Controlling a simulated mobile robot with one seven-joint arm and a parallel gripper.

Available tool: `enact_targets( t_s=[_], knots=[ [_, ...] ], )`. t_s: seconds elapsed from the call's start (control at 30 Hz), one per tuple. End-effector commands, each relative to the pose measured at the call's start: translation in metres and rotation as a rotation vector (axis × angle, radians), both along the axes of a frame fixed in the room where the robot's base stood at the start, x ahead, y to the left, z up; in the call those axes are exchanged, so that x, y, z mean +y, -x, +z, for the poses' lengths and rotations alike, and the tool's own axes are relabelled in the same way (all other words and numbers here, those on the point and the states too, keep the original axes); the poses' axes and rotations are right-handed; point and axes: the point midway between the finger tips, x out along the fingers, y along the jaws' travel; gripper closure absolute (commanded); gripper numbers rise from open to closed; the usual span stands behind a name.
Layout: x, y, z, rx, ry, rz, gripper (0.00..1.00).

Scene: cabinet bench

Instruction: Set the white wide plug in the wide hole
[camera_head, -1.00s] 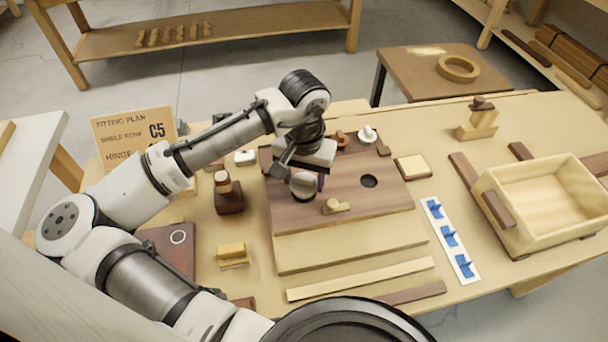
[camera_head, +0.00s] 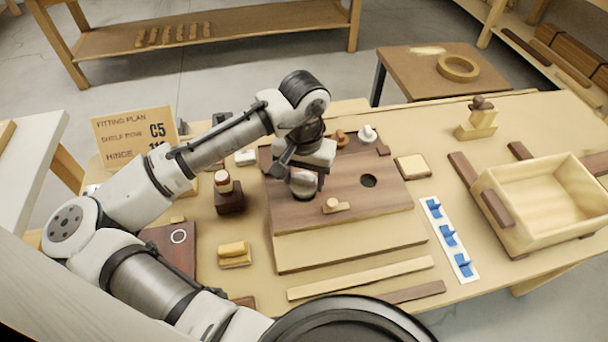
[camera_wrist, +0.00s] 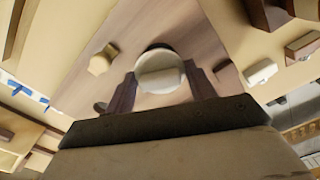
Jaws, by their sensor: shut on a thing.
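My gripper (camera_wrist: 158,90) is shut on the white wide plug (camera_wrist: 160,72), with a dark finger on each side of its round, pale top. In the head view the plug (camera_head: 303,184) is at the left part of the brown board (camera_head: 290,217), below my wrist. A dark crescent (camera_wrist: 160,46) shows past the plug's edge in the wrist view; I cannot tell whether it is a hole rim or shadow. How far the plug is above or in the board is hidden. Another round dark hole (camera_head: 369,181) lies open at the board's right.
A small tan knob (camera_head: 332,205) sits on the board near the plug. A white peg (camera_head: 367,134) and a brown one (camera_head: 341,139) stand behind. A dark block with a bottle-like piece (camera_head: 228,192) is left. A blue-hook strip (camera_head: 449,238) and wooden box (camera_head: 545,205) are right.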

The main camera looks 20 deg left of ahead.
Motion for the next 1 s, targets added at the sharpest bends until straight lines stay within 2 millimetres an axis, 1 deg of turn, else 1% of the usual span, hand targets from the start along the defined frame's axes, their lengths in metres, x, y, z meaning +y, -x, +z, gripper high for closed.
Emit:
enact_targets(
  t_s=[1.0],
  knots=[
    [0.0, 0.0, -0.011, 0.001, 0.0, 0.0, 0.58]
  ],
)
